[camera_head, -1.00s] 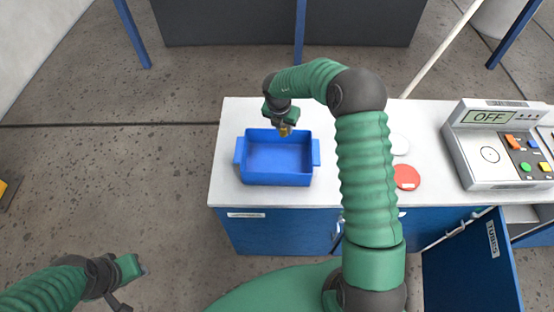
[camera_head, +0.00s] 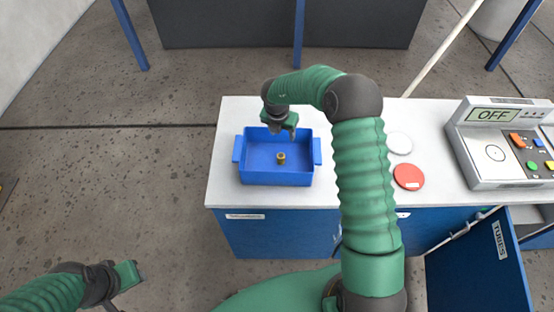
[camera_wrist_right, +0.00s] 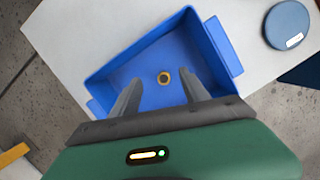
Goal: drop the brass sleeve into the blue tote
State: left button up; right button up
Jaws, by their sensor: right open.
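The brass sleeve (camera_head: 281,157) is a small yellow ring-like piece inside the blue tote (camera_head: 277,180), near the middle of its floor. In the right wrist view the sleeve (camera_wrist_right: 164,78) shows end-on with a dark hole, inside the tote (camera_wrist_right: 213,52). My right gripper (camera_head: 281,133) is above the back part of the tote, open and empty. Its two fingers (camera_wrist_right: 158,95) stand apart in the wrist view, with the sleeve beyond and between them. My left gripper (camera_head: 137,272) is at the lower left, over the floor, far from the tote; its jaws are too small to judge.
The tote stands on a white-topped bench (camera_head: 225,190). A red disc (camera_head: 408,177) and a white disc (camera_head: 399,144) lie right of my right arm. A grey device (camera_head: 490,150) reading OFF stands farther right. A blue door (camera_head: 478,265) marked TUBES hangs open below.

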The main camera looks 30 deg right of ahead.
jog(key=b+v, duration=0.2)
jog(key=v, duration=1.4)
jog(key=shift+r, duration=0.35)
jog(key=shift+a, duration=0.1)
